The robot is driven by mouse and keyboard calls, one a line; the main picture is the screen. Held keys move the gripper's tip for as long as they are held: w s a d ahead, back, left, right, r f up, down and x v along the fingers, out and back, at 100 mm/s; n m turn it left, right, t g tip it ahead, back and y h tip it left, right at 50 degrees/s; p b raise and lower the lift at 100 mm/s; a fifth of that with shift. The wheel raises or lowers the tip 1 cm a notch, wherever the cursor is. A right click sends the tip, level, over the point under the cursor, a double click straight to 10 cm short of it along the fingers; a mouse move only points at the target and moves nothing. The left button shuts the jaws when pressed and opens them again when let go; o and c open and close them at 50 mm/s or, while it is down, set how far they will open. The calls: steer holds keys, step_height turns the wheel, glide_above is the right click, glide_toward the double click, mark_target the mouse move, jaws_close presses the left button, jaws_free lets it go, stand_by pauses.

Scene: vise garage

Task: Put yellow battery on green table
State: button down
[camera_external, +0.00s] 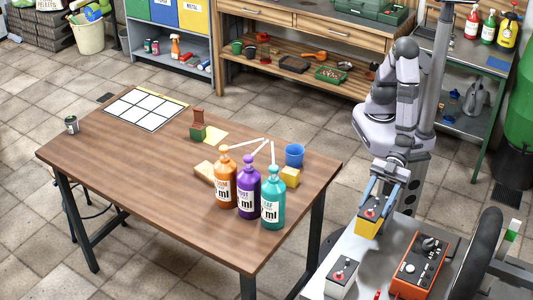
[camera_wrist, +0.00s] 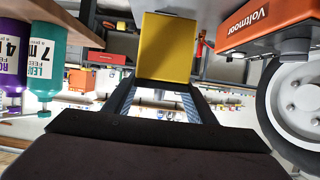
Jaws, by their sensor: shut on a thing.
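The yellow battery (camera_external: 367,227) has a dark top with a red knob. In the external view it hangs upright in my gripper (camera_external: 379,196), above or at the near workbench; I cannot tell if it touches. In the wrist view the yellow battery (camera_wrist: 168,48) fills the space between the fingers of my gripper (camera_wrist: 162,90), which is shut on it. A table with a green frame and a grey top (camera_external: 481,63) stands at the back right, behind my arm. It is the only green-edged table I see.
A white battery (camera_external: 341,277) and an orange Voltmoor unit (camera_external: 418,266) stand on the near workbench (camera_external: 352,248), beside a wheel (camera_external: 482,252). The brown table (camera_external: 130,165) holds several bottles and blocks. Bottles (camera_external: 489,27) and a grey jug (camera_external: 476,98) occupy the green-framed table.

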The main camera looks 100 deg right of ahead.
steer(key=shift+a+f, duration=0.1)
steer(key=shift+f, duration=2.65)
steer(key=shift+f, duration=0.1)
steer(key=shift+f, duration=2)
steer(key=shift+f+b, duration=0.1)
steer(key=shift+b, duration=0.3)
steer(key=c, duration=0.8)
jaws_free()
steer(key=shift+f, duration=0.15)
steer(key=shift+b+v, duration=0.3)
steer(key=shift+v, duration=3.6)
steer(key=shift+w, duration=0.1)
